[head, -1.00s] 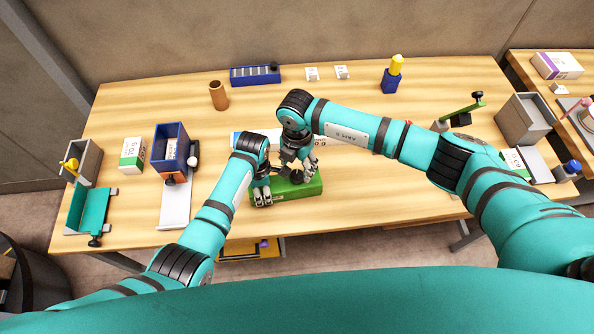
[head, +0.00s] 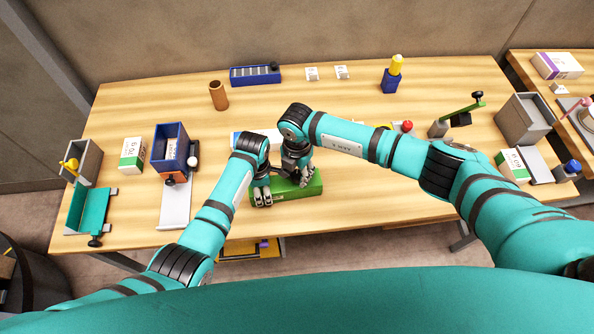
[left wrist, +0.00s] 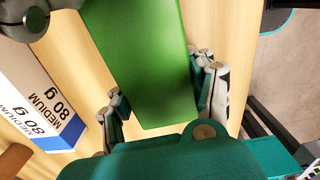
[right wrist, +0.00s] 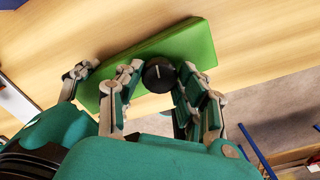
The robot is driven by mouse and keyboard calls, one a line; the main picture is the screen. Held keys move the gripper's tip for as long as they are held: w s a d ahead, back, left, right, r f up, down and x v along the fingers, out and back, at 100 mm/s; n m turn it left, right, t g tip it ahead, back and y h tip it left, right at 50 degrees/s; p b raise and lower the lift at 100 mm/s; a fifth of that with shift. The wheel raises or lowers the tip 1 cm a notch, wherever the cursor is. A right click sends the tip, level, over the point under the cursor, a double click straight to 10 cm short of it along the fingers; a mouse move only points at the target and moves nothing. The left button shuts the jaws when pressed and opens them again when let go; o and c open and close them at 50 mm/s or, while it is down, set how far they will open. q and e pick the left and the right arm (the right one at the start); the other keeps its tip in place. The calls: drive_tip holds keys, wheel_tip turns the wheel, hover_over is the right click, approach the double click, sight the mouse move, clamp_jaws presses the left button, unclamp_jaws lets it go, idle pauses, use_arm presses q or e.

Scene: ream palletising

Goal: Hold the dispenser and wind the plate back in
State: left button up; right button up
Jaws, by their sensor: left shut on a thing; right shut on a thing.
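The green dispenser (head: 316,188) lies on the wooden table in front of me. My left gripper (head: 263,197) is shut across its left end; in the left wrist view the green body (left wrist: 145,60) sits between the fingers. The dispenser's black round knob (right wrist: 158,74), with a white mark, shows in the right wrist view. My right gripper (head: 302,179) is shut on this knob from above. The knob is hidden by my fingers in the head view. I cannot make out the plate in these views.
A white and blue ream marked 80 g (left wrist: 38,95) lies just behind the dispenser. A blue box (head: 171,140) and white plate (head: 174,208) stand to the left. A brown cup (head: 219,96) and blue rack (head: 255,75) are further back.

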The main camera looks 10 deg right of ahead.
sight(297, 174)
drive_tip(key=shift+c, duration=0.6)
drive_tip(key=shift+n, duration=1.6)
drive_tip(key=o, duration=1.2)
drive_tip(key=shift+c, duration=0.2)
wheel_tip(297, 174, up, 12)
